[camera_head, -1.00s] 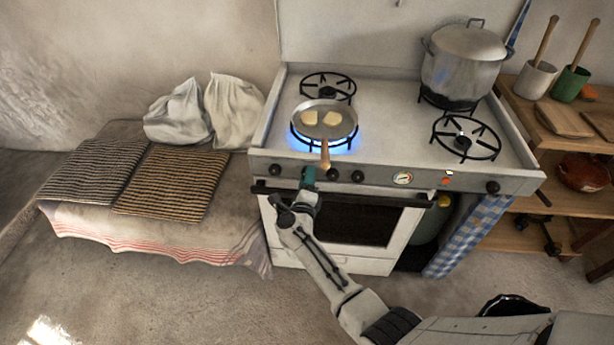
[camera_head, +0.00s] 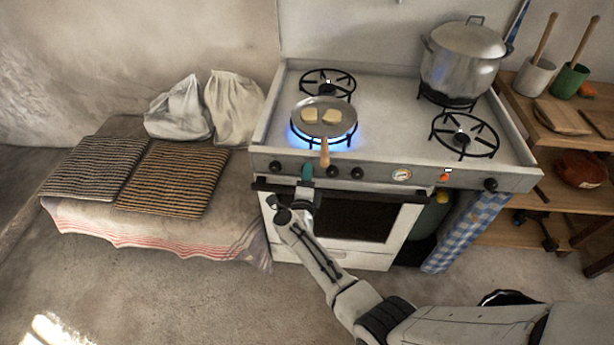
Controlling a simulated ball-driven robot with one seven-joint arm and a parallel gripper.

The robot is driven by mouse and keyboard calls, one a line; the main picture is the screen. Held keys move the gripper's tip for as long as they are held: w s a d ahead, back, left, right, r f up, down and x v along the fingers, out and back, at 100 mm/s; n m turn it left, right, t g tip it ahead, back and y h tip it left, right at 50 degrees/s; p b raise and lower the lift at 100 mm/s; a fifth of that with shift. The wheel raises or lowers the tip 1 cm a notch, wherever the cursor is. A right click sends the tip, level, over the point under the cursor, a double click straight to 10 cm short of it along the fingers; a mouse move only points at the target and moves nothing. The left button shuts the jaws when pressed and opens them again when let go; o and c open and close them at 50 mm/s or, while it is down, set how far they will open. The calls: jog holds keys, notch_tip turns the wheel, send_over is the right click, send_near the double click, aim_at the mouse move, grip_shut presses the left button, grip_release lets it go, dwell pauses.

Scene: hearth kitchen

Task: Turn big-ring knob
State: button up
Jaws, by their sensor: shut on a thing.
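The white stove's front panel carries a row of dark knobs; one knob (camera_head: 275,168) is left of my gripper, and two more, a nearer knob (camera_head: 333,171) and a farther knob (camera_head: 358,173), are to its right. My gripper (camera_head: 306,172), with teal fingertips, is at the panel between them, shut on a knob that its fingers hide. The front left burner (camera_head: 350,138) burns with a blue flame under a frying pan (camera_head: 337,128) holding two pale pieces. I cannot read which knob serves which ring.
The pan's wooden handle (camera_head: 325,153) sticks out over the panel just right of my gripper. The oven door handle (camera_head: 375,196) runs below. A large pot (camera_head: 462,62) stands at the back right. A cloth-covered bench (camera_head: 150,225) is at left.

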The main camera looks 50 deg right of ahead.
jog(key=o, duration=1.1)
jog(key=shift+c, duration=0.2)
jog(key=shift+a, duration=0.1)
jog(key=p+v, duration=0.1)
jog(key=v, duration=0.9)
jog(key=shift+s+a+p, duration=0.25)
jog(key=shift+s+p, duration=0.05)
